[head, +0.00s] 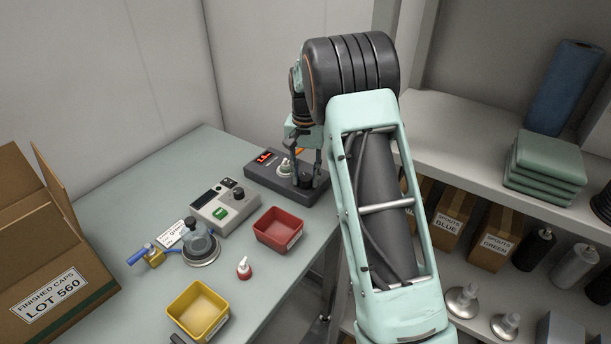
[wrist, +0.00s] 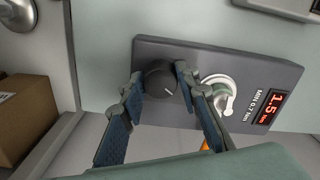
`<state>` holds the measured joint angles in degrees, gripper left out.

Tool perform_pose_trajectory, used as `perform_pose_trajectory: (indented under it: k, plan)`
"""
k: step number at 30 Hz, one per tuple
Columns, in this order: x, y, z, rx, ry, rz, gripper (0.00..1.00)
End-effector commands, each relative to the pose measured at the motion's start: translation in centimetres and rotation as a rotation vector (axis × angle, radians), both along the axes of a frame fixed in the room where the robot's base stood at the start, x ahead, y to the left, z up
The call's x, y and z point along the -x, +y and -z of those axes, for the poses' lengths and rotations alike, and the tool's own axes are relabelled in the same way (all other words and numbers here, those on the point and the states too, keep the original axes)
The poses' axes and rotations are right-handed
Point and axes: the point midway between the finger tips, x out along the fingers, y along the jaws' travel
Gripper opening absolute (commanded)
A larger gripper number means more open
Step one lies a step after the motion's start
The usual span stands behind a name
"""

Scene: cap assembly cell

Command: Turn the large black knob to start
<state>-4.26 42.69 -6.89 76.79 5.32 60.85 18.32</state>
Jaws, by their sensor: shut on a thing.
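The large black knob (wrist: 160,78) sits on a dark grey box (wrist: 182,52), round with a short white mark on its face. My gripper (wrist: 159,73) is shut on the knob, one finger on each side of it. In the head view my gripper (head: 307,165) reaches down onto the same dark box (head: 262,184) at the back of the table, and partly hides the knob (head: 305,180). The box's red display (wrist: 268,107) reads about 1.5, beside a "MIN 0.7 Nm" label.
A silver fixture with a white part (wrist: 222,93) stands beside the knob on the box. A grey control unit (head: 222,205) with a smaller black knob and a red bin (head: 278,230) are close by. A yellow bin (head: 198,310) and a carton (head: 48,250) are farther off.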

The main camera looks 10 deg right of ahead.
Motion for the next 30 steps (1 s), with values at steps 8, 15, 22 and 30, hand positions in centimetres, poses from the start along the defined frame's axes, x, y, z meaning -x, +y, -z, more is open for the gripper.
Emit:
perform_pose_trajectory:
  k: [8,15,22,30]
  plan:
    - [-0.03,-0.04,-0.11,-0.001,-0.001,-0.206,0.05]
    - [-0.03,-0.09,-0.12,-0.001,-0.001,-0.388,0.05]
    - [-0.04,-0.14,-0.12,0.0,-0.002,-0.514,0.05]
    - [-0.06,-0.06,-0.11,0.0,-0.002,-0.584,0.05]
